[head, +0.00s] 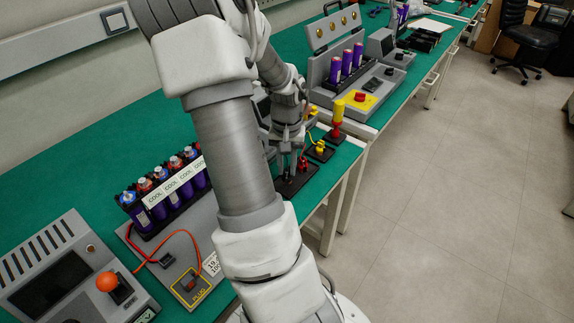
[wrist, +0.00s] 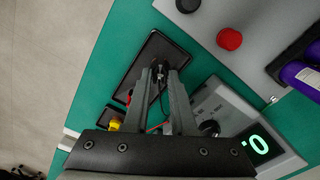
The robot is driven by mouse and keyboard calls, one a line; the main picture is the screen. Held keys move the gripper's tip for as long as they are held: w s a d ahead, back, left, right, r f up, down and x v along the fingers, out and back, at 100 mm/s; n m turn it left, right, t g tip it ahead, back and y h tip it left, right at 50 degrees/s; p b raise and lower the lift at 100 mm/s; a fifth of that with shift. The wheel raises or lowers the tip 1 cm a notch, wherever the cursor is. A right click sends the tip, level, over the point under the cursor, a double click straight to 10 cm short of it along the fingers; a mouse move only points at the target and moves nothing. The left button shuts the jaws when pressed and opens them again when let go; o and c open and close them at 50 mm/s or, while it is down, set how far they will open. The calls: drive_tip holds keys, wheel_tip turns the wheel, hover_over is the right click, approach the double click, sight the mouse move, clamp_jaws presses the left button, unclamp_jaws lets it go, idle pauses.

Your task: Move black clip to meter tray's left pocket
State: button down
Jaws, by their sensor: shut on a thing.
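My gripper (head: 288,165) is shut on the black clip (wrist: 159,71), which shows between the fingertips in the wrist view. The fingertips (wrist: 163,78) are over a black rimmed tray (wrist: 150,52). I cannot tell whether the clip touches the tray floor. In the head view the tray (head: 297,183) lies near the bench's front edge, partly hidden by my arm, and the clip is too small to make out. A red clip (head: 303,163) is close beside my gripper. The grey meter (wrist: 235,122) with a lit display is right of the fingers in the wrist view.
A yellow clip (head: 320,147) on a black base and a red-and-yellow post (head: 338,115) stand just beyond. A grey board with a red knob (wrist: 229,39) and purple cells (wrist: 302,75) is nearby.

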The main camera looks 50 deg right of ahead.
drive_tip(key=shift+f+b, duration=0.35)
drive_tip(key=shift+f, duration=0.15)
drive_tip(key=shift+f+b, duration=0.3)
drive_tip(key=shift+f, duration=0.05)
drive_tip(key=c, duration=0.7)
unclamp_jaws()
drive_tip(key=shift+o, duration=0.2)
wheel_tip(320, 180, up, 6)
drive_tip(key=p, duration=0.5)
drive_tip(key=shift+r, duration=0.1)
